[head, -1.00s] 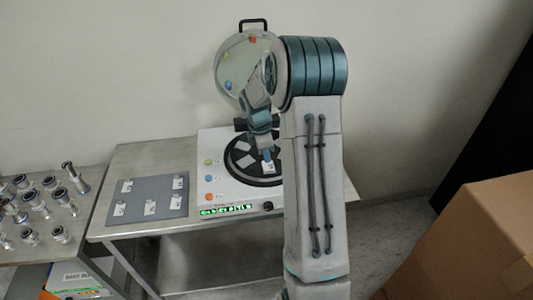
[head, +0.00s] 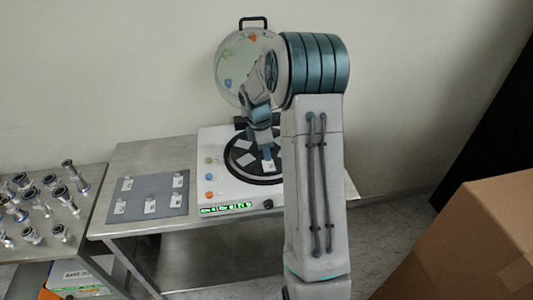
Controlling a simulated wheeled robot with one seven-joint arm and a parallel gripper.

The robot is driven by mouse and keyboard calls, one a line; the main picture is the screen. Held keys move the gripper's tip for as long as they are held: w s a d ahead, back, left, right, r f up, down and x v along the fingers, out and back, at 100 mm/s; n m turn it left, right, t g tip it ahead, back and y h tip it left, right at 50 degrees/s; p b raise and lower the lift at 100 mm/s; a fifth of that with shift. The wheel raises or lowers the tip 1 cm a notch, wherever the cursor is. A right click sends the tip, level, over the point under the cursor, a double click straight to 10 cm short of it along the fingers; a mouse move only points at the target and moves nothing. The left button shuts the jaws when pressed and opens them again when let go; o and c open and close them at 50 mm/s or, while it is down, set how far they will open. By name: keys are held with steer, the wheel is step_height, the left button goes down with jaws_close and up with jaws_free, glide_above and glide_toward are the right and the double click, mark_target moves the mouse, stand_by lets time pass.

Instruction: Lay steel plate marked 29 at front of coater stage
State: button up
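The coater (head: 215,191) is a white box with a dark round stage (head: 238,169) on top. Several light plates lie on the stage, including one at its left (head: 240,143). A pale plate with a dark mark (head: 271,167) is at the front of the stage, right below my gripper (head: 268,157). The number on it is too small to read. My gripper points down at this plate; its fingers are too small to tell whether they hold it or are apart. My arm hides the right side of the coater.
A grey mat (head: 173,203) with several marked plates lies left of the coater on the metal table (head: 150,150). A round clear lid (head: 232,60) stands open behind. Metal fittings (head: 32,233) crowd the left table. A cardboard box (head: 480,240) is at right.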

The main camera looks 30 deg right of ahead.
step_height(320, 180, up, 10)
steer(key=a, duration=0.2)
steer(key=s+a+r+m+t, duration=0.1)
steer(key=s+a+r+m, duration=0.2)
steer(key=s+a, duration=0.15)
steer(key=s+a+r+m, duration=0.3)
steer(key=s, duration=0.3)
steer(key=s+a+f+m+t+y, duration=0.1)
steer(key=s+a+m, duration=0.2)
steer(key=s, duration=0.5)
steer(key=s+a+f+m+t, duration=0.1)
steer(key=s+a+m, duration=0.2)
steer(key=s+m, duration=0.2)
steer(key=s, duration=0.2)
steer(key=shift+s+f+m+y, duration=0.35)
steer(key=shift+m+y, duration=0.05)
steer(key=shift+a, duration=0.1)
